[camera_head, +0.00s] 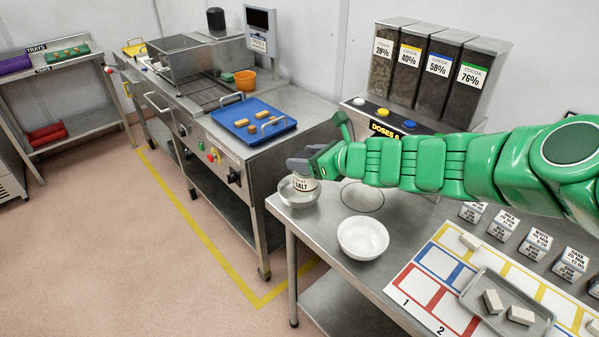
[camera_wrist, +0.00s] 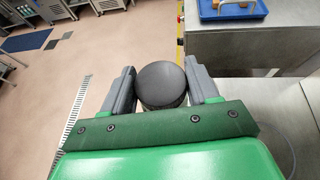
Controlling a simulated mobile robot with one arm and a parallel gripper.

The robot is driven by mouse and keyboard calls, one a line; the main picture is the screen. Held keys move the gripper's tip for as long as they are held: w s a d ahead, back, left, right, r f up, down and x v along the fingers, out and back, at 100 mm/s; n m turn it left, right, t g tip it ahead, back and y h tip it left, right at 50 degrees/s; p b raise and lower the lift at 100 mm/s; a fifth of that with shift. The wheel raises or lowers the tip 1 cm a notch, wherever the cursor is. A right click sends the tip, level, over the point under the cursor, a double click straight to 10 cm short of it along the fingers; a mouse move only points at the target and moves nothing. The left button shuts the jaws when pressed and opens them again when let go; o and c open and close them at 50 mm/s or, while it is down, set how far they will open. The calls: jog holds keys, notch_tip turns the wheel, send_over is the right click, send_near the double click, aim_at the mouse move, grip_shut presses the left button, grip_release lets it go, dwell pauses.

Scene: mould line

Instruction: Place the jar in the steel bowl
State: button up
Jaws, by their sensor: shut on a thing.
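The jar (camera_head: 304,184), white with a "SALT" label, is held by my gripper (camera_head: 308,166) at the left end of the near steel table. In the wrist view its dark round lid (camera_wrist: 161,84) sits between the two grey fingers of my gripper (camera_wrist: 163,88). The steel bowl (camera_head: 291,200) is on the table's left corner. The jar appears over or inside this bowl, its lower part overlapping the rim. I cannot tell whether it touches the bowl's bottom. The bowl does not show in the wrist view.
A white bowl (camera_head: 363,239) stands just right of the steel bowl. Cocoa dispensers (camera_head: 425,75) stand behind my arm. A blue tray (camera_head: 253,121) with several bars lies on the machine at the back. A numbered mat (camera_head: 424,288) with a metal tray (camera_head: 474,299) is at front right.

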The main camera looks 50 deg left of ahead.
jog(key=w+a+f, duration=0.4)
jog(key=a+f, duration=0.2)
jog(key=f, duration=0.4)
jog(key=shift+a, duration=0.2)
dwell(0.3)
jog(key=shift+f, duration=0.15)
jog(key=o, duration=1.2)
jog(key=shift+o, duration=0.2)
jog(key=v, duration=1.2)
